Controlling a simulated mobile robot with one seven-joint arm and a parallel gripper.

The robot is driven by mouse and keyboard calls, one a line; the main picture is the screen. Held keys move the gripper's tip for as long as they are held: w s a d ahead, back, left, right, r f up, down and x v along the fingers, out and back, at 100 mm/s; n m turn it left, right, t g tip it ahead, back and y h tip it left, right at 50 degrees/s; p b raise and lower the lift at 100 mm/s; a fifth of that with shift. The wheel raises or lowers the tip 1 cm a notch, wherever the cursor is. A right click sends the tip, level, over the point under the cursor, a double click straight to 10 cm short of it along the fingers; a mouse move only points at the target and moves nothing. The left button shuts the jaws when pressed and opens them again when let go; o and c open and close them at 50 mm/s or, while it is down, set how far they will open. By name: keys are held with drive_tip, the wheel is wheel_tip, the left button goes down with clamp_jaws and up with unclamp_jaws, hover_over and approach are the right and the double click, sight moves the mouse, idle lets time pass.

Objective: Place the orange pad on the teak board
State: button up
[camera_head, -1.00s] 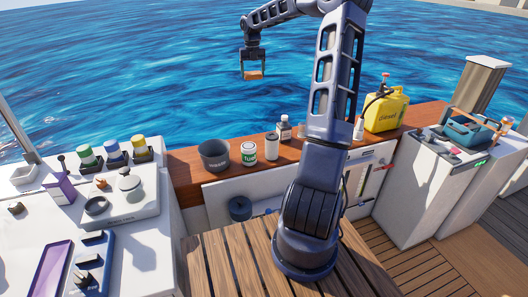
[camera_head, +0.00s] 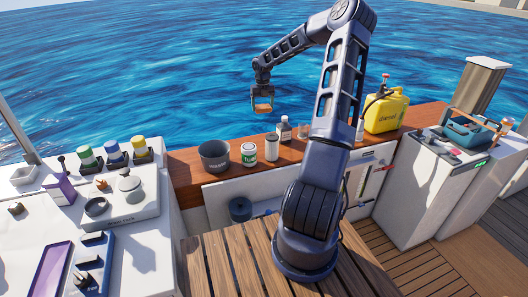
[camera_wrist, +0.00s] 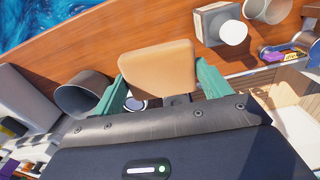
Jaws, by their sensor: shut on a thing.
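My gripper (camera_head: 262,94) is shut on the orange pad (camera_head: 263,107) and holds it up in the air. In the head view the pad appears against the water, above the far edge of the long reddish-brown wooden board (camera_head: 187,174). In the wrist view the pad (camera_wrist: 157,68) is between the two green fingers of my gripper (camera_wrist: 165,82). The wooden board (camera_wrist: 95,45) shows below and behind the pad there, with a gap. I take this board as the teak one; no label shows it.
Bare wood shows at the board's left end.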

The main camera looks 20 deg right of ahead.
sight(263, 144)
wheel_tip(263, 144, down, 20)
drive_tip(key=shift+f, duration=0.2)
idle(0.5)
drive_tip(key=shift+f, duration=0.15)
drive_tip(key=o, duration=1)
